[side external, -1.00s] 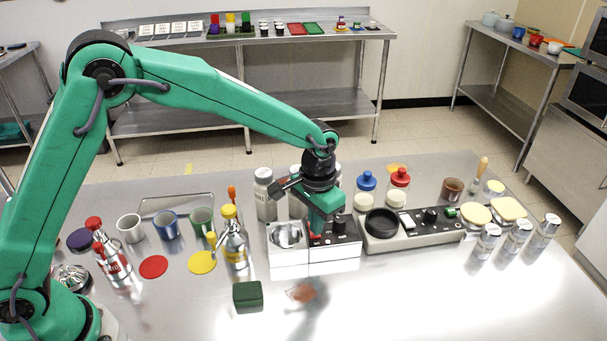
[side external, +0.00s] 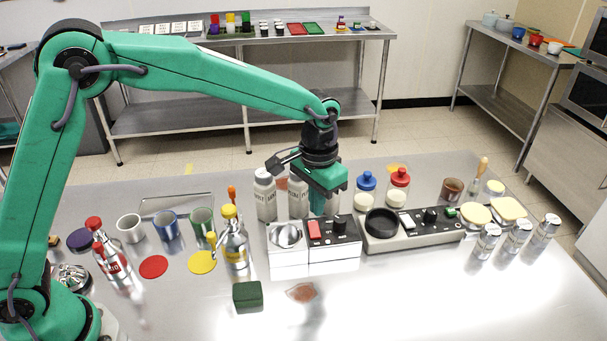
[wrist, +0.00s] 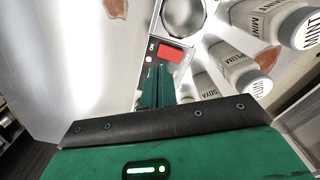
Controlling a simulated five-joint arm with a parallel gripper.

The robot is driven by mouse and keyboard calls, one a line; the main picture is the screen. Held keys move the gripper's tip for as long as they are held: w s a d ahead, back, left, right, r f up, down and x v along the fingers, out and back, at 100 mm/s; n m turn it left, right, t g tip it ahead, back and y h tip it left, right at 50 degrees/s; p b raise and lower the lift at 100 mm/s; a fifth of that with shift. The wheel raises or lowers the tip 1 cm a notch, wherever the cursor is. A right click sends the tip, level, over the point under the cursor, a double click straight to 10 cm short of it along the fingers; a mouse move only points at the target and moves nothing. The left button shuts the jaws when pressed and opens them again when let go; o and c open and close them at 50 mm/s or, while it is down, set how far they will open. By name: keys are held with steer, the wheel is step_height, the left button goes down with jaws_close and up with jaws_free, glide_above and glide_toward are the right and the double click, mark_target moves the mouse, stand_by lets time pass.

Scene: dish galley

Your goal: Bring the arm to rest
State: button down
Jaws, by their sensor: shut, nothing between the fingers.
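My gripper (side external: 318,208) is shut and empty, pointing down above the back part of a two-part appliance on the steel table. In the wrist view its green fingers (wrist: 155,88) are together, close to a red switch (wrist: 171,52). The same red switch (side external: 314,230) shows in the side view, below and in front of the fingers. The appliance has a white unit with a round metal bowl (side external: 287,236) at left and a panel with black knobs (side external: 340,226) at right.
Labelled white bottles (side external: 265,194) stand just behind and left of my gripper. A burner unit (side external: 382,222) and lidded jars (side external: 400,178) are to its right. A yellow-topped dispenser (side external: 234,240) and a green block (side external: 248,296) are left. The table front is mostly clear.

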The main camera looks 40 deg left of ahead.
steer(key=shift+r, duration=0.2)
steer(key=s+a+r+n+t, duration=0.1)
steer(key=s+a+r+t, duration=0.2)
steer(key=s+a+r, duration=0.75)
steer(key=s+a+r+n+t, duration=0.1)
steer(key=s+a+n+t, duration=0.1)
steer(key=s+a, duration=0.7)
steer(key=s, duration=0.4)
steer(key=shift+s+a+r+t, duration=0.15)
steer(key=shift+a+t, duration=0.05)
steer(key=shift+t, duration=0.1)
